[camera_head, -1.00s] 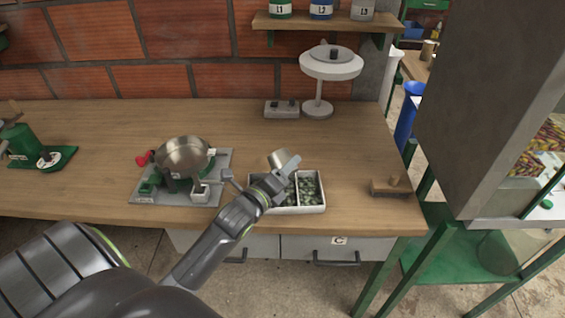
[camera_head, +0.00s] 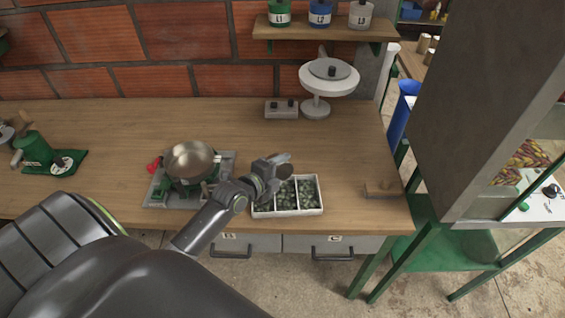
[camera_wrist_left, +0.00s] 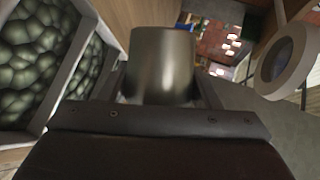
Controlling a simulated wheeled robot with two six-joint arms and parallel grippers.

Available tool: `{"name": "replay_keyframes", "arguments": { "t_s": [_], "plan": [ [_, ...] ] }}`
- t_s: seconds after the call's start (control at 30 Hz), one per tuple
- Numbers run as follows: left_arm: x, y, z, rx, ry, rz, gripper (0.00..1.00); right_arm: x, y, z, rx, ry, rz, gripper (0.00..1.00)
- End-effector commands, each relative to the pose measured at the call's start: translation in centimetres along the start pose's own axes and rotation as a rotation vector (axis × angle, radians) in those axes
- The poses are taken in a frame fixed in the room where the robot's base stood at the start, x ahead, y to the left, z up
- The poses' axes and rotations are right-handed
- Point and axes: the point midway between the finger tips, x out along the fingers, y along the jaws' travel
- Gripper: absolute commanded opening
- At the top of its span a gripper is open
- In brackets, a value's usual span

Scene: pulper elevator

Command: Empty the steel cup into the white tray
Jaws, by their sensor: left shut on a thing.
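My left gripper (camera_head: 273,172) is shut on the steel cup (camera_head: 284,159). In the left wrist view the cup (camera_wrist_left: 163,62) is a smooth grey cylinder between the fingers; its inside is hidden. In the head view the cup looks dark and tipped, above the back edge of the white tray (camera_head: 306,213). The tray lies on the bench and has compartments holding dark green beans. In the left wrist view the tray's divider (camera_wrist_left: 72,62) and the beans are to the left of the cup. The gripper and wrist cover the tray's left part. My right gripper is not in view.
A steel bowl on a green stand (camera_head: 190,160) is left of the tray. A white round stand (camera_head: 328,80) and a grey box with knobs (camera_head: 281,109) are behind. A wooden block (camera_head: 384,188) lies to the right. The bench between is mostly clear.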

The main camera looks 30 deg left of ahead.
Motion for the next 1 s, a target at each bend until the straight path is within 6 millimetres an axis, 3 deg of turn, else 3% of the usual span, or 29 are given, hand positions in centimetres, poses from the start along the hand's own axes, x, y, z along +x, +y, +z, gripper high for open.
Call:
{"name": "replay_keyframes", "arguments": {
  "t_s": [0.1,0.47,0.53,1.0],
  "plan": [
    [-0.1,-1.0,0.3,-0.11,0.033,0.047,0.31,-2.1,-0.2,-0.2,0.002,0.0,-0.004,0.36],
    [0.0,-1.6,1.0,-0.421,0.124,0.176,0.31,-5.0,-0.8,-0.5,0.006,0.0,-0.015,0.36],
    [0.3,-0.6,1.2,-0.505,0.152,0.211,0.31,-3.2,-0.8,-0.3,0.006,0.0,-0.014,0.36],
    [0.8,0.6,1.4,-1.029,0.307,0.427,0.31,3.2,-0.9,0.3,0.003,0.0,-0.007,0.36]
  ]
}}
